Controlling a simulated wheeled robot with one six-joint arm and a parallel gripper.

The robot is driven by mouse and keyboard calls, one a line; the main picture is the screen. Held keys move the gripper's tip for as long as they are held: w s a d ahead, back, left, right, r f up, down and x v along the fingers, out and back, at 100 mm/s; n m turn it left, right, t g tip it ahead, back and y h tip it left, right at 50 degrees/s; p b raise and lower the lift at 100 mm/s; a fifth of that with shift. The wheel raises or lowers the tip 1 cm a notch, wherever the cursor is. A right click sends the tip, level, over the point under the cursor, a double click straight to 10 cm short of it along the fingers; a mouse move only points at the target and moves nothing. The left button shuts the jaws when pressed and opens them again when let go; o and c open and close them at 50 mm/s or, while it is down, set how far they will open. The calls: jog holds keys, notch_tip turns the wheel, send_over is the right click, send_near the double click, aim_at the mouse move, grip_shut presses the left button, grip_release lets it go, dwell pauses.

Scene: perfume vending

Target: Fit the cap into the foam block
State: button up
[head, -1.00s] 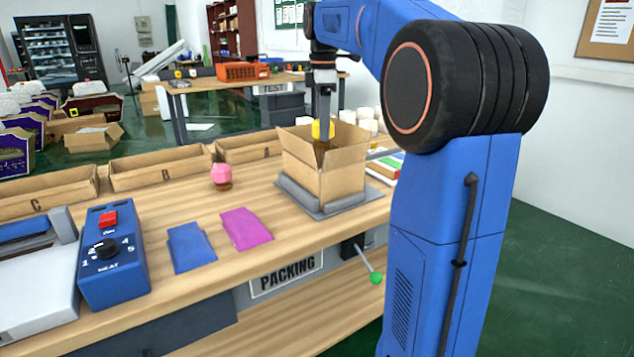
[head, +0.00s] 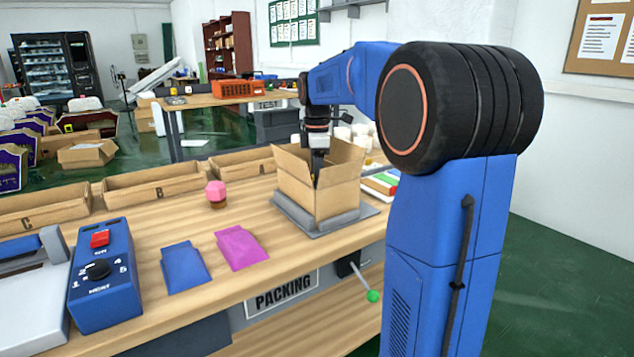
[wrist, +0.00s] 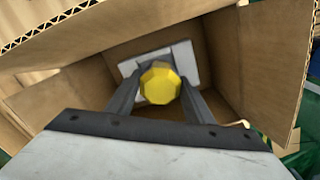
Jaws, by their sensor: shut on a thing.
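A yellow faceted cap (wrist: 160,83) sits between the two fingers of my gripper (head: 317,170) in the wrist view. The gripper is shut on it and reaches down into the open cardboard box (head: 320,198). Below the cap, a pale grey-white foam block (wrist: 186,56) lies in the box. The cap and fingers cover the middle of the block, so I cannot tell whether the cap touches it. In the head view the box walls hide the cap, the block and the fingertips.
The box stands on a grey plate (head: 350,219) on the wooden packing bench, its flaps standing open around my gripper. A pink-capped bottle (head: 216,193) stands to the left. Blue (head: 184,267) and magenta (head: 241,247) pouches lie in front. White cups (head: 345,133) stand behind.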

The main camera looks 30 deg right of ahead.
jog(key=shift+f, duration=0.35)
jog(key=o, duration=1.2)
jog(key=shift+c, duration=0.2)
jog(key=shift+r, duration=0.1)
notch_tip(320, 180, up, 13)
jog(key=shift+f, duration=0.2)
